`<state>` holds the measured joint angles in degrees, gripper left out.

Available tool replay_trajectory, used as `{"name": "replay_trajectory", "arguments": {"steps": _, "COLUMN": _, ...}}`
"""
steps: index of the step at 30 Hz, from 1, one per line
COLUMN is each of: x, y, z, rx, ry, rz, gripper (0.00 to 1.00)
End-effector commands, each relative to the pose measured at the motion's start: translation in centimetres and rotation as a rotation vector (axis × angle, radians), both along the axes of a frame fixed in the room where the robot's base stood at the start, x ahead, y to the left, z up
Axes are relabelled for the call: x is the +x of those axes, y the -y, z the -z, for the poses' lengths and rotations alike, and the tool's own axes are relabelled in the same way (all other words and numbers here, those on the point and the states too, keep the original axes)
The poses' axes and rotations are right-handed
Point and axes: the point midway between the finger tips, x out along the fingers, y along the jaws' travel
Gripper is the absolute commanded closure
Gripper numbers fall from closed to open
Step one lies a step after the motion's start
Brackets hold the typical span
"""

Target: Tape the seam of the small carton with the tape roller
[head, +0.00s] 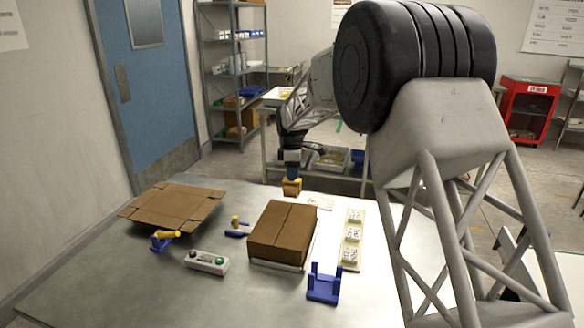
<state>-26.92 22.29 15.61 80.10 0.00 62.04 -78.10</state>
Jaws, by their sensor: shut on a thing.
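A brown carton (281,231) sits closed on a pale low plate near the middle of the steel table, with a seam line along its top. My gripper (291,173) points down behind the carton's far edge, apart from it. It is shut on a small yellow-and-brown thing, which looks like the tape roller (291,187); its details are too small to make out. A blue two-pronged cradle (324,286) stands empty at the carton's front right.
An opened flat carton (176,206) lies at left. A pale strip with several white blocks (351,238) lies right. The table's front left is clear.

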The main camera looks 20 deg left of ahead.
Motion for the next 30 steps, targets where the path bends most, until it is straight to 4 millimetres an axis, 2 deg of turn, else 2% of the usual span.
{"name": "replay_trajectory", "arguments": {"steps": 12, "x": 0.0, "y": 0.0, "z": 2.9, "rx": 0.000, "ry": 0.000, "rz": 0.000, "gripper": 0.98}}
{"name": "replay_trajectory", "arguments": {"steps": 30, "x": 0.0, "y": 0.0, "z": 3.4, "rx": 0.000, "ry": 0.001, "rz": 0.000, "gripper": 0.98}}
